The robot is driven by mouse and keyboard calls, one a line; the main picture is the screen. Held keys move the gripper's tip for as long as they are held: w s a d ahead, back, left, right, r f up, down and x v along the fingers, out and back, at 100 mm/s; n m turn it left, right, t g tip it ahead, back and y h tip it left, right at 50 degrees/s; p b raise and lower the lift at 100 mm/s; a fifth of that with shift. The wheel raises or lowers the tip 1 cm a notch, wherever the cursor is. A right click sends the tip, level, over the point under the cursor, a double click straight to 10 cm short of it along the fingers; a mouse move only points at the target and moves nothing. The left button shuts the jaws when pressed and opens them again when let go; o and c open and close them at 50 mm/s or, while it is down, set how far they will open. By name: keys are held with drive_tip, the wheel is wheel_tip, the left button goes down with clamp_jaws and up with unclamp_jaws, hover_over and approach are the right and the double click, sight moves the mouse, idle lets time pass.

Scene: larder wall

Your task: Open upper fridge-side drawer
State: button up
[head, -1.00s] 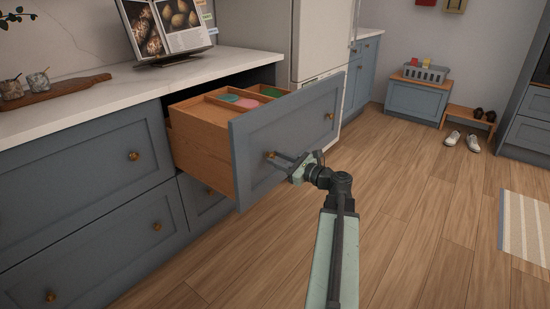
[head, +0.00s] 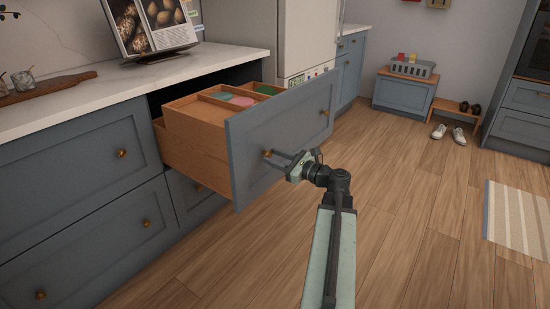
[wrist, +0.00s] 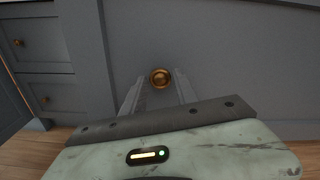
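The upper drawer beside the fridge (head: 290,125) is pulled well out, its wooden box (head: 195,155) showing. It has a grey-blue front and two brass knobs. My gripper (head: 274,155) is at the left knob (head: 267,153), its fingers either side of it. In the wrist view the brass knob (wrist: 160,78) is between the fingertips of my gripper (wrist: 159,80). Slight gaps seem to show there, but the drawer front moves along with my gripper, so I take it as shut on the knob. Finger contact itself is not clear.
Pink and green items (head: 240,97) lie in the drawer's compartments. The white fridge (head: 300,40) stands behind it. More closed drawers (head: 75,160) are to the left under the counter (head: 100,100). The wooden floor (head: 400,220) on the right is clear up to a striped rug (head: 515,220).

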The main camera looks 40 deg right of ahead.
drive_tip(key=shift+o, duration=0.9)
drive_tip(key=s+d, duration=0.1)
drive_tip(key=s, duration=0.6)
drive_tip(key=shift+s+d, duration=0.15)
drive_tip(key=shift+s, duration=0.2)
